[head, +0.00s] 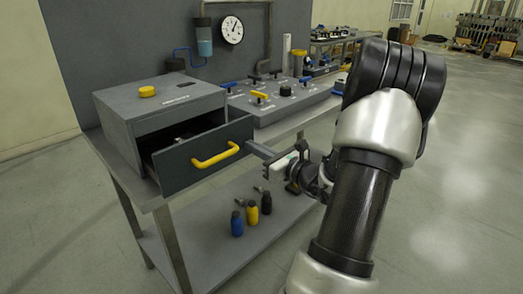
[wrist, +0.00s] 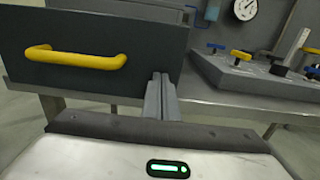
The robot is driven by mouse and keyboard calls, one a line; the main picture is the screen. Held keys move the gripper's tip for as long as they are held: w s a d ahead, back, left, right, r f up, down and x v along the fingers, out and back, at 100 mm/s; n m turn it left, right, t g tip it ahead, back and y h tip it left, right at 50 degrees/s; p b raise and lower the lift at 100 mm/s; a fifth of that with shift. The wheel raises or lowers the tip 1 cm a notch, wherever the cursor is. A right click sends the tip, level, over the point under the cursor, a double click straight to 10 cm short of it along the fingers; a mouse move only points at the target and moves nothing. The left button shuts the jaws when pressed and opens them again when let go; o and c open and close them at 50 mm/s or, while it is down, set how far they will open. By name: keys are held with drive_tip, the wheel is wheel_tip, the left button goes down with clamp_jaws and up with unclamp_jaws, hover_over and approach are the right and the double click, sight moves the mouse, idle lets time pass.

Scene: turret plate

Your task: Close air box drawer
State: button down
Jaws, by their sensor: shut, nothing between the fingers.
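The air box (head: 165,104) is a grey box with a yellow knob on top, at the left of the bench. Its drawer (head: 190,165) is pulled out, with a dark interior showing and a yellow handle (head: 216,155) on its front. In the wrist view the drawer front (wrist: 130,72) fills the upper left, with the yellow handle (wrist: 76,56) across it. My gripper (wrist: 161,90) is shut and empty, its fingertips at the right edge of the drawer front. In the head view my gripper (head: 252,148) is right of the handle; I cannot tell whether it touches the drawer.
A sloped valve panel (head: 280,100) with blue, yellow and black knobs stands right of the box. A gauge (head: 231,30) hangs on the back panel. Several small bottles (head: 251,213) stand on the lower shelf (head: 215,255). The floor in front is free.

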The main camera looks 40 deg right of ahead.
drive_tip(key=w, duration=0.7)
drive_tip(key=w+a, duration=0.1)
drive_tip(key=w, duration=0.3)
drive_tip(key=shift+w, duration=0.3)
drive_tip(key=shift+w+r, duration=0.1)
drive_tip(key=shift+r, duration=0.15)
